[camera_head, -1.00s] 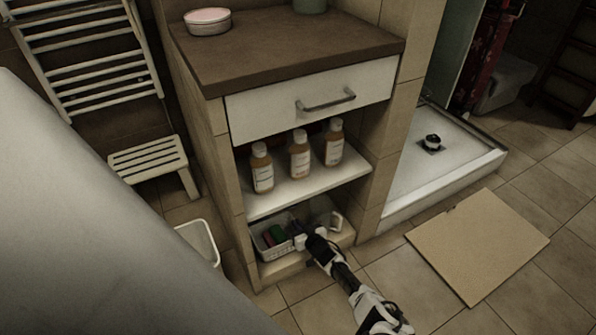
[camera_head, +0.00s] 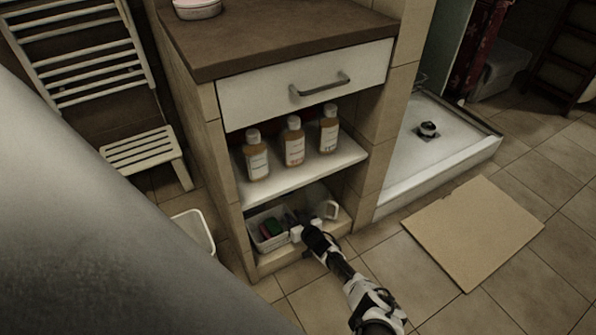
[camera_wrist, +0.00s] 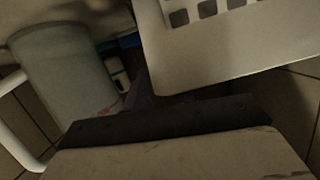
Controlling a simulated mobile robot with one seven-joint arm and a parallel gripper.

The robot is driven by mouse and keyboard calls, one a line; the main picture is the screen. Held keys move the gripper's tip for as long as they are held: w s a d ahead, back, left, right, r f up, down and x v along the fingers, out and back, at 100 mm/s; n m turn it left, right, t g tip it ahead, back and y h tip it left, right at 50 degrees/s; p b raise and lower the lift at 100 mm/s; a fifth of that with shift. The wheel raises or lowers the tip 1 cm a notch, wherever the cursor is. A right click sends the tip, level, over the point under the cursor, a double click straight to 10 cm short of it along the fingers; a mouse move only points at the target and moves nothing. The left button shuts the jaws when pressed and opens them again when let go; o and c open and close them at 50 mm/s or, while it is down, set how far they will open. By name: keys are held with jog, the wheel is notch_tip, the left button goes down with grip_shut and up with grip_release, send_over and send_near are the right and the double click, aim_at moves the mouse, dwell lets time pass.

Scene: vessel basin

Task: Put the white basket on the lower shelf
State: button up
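The white basket (camera_head: 272,243) stands in the low compartment of the cabinet, at its left side, with red, green and dark items in it. Its slotted wall (camera_wrist: 215,50) fills the upper right of the wrist view. My gripper (camera_head: 299,231) is at the basket's right side, close to its wall. The wrist view shows a dark bar of my gripper (camera_wrist: 165,121) below the basket wall, but the fingertips and any grip are not clear. The lower shelf (camera_head: 285,256) is the cabinet's bottom ledge, under the basket.
A pale jug (camera_head: 325,206) with a handle stands right of the basket; it is close in the wrist view (camera_wrist: 65,75). Three bottles (camera_head: 294,145) stand on the shelf above. A white bin (camera_head: 193,229) is on the floor at left. A flat board (camera_head: 473,232) lies at right.

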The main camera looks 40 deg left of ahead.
jog(key=p+v, duration=0.7)
jog(key=v, duration=0.5)
jog(key=shift+r, duration=0.15)
